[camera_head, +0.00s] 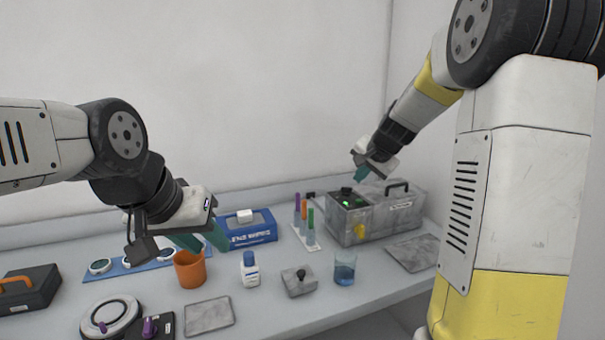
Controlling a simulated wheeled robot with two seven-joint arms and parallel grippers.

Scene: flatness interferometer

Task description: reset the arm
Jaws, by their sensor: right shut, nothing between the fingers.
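My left gripper (212,248) comes in from the left and points down over the table, just above and behind the orange cup (190,271). Its two teal fingers are apart, with nothing seen between them. My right gripper (358,178) is at the back right, above the grey box-shaped instrument (375,217). Its teal fingers are shut and empty, and they look small from here. The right arm runs from the upper right down to it and hides part of the wall and the table's right side.
Near my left gripper are a blue box (250,238) and a white bottle (250,270). A tube rack (305,238), a blue-liquid beaker (344,269), a knobbed grey block (298,283) and a grey plate (209,316) stand around. A dark toolbox (30,291) is at left.

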